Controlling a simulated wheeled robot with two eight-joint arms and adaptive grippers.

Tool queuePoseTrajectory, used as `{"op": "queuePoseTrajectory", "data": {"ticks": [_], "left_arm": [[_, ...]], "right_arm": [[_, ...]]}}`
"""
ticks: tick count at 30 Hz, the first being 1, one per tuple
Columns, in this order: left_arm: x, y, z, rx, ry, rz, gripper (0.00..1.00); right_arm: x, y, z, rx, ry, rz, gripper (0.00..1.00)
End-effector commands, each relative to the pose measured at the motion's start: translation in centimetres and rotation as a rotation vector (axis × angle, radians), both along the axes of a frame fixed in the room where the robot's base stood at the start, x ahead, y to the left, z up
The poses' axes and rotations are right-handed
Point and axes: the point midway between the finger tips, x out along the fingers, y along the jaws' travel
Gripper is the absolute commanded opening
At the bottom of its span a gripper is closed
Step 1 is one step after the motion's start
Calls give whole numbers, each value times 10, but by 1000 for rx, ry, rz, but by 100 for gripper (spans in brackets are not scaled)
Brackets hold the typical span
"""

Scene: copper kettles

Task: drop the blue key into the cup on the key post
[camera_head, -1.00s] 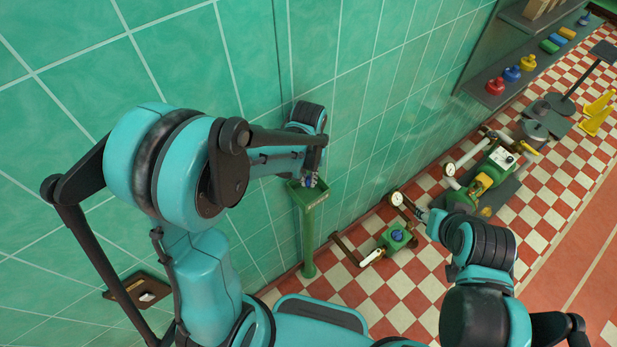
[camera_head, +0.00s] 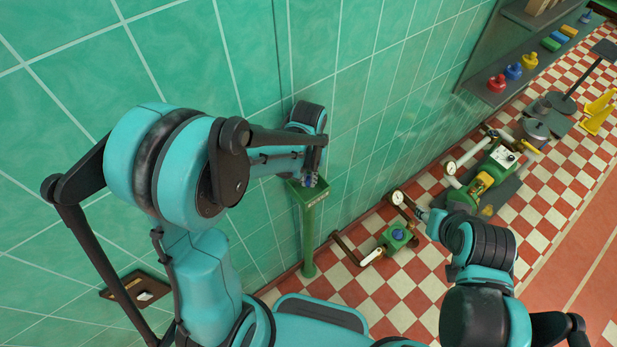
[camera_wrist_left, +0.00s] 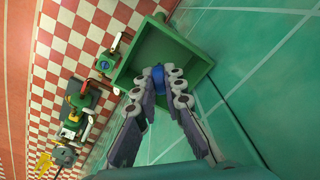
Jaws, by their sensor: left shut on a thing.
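The blue key (camera_wrist_left: 158,73) shows between the fingertips of my left gripper (camera_wrist_left: 161,84) in the left wrist view. The gripper is shut on it. The key post (camera_head: 308,240) is a green column against the tiled wall, with a square open green cup (camera_head: 312,197) on top. In the left wrist view the cup (camera_wrist_left: 197,56) lies just beyond the fingertips, and the key appears over its opening. In the head view the left gripper (camera_head: 312,178) is at the top of the cup, and its fingers largely hide the key. My right gripper (camera_head: 428,216) shows only in small part.
Green valve block with blue knob (camera_head: 397,235) and pipes with gauges stand on the checkered floor, right of the post. A shelf (camera_head: 500,88) with coloured knobs is at the far right. A small wall plate (camera_head: 140,290) is at the lower left.

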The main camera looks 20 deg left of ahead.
Motion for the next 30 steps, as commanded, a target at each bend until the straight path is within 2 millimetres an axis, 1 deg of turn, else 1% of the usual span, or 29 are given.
{"op": "queuePoseTrajectory", "data": {"ticks": [5,6,8,17,20,23,30], "left_arm": [[0,0,0,0,0,0,0],[0,0,0,0,0,0,17],[0,0,0,0,0,0,33],[0,0,1,0,0,0,34],[0,0,7,0,0,0,34],[0,0,21,0,0,0,34],[0,0,73,0,0,0,34]], "right_arm": [[0,0,0,0,0,0,40],[0,0,0,0,0,0,40],[0,0,0,0,0,0,40],[0,0,0,0,0,0,40],[0,0,0,0,0,0,40],[0,0,0,0,0,0,40],[0,0,0,0,0,0,40]]}}
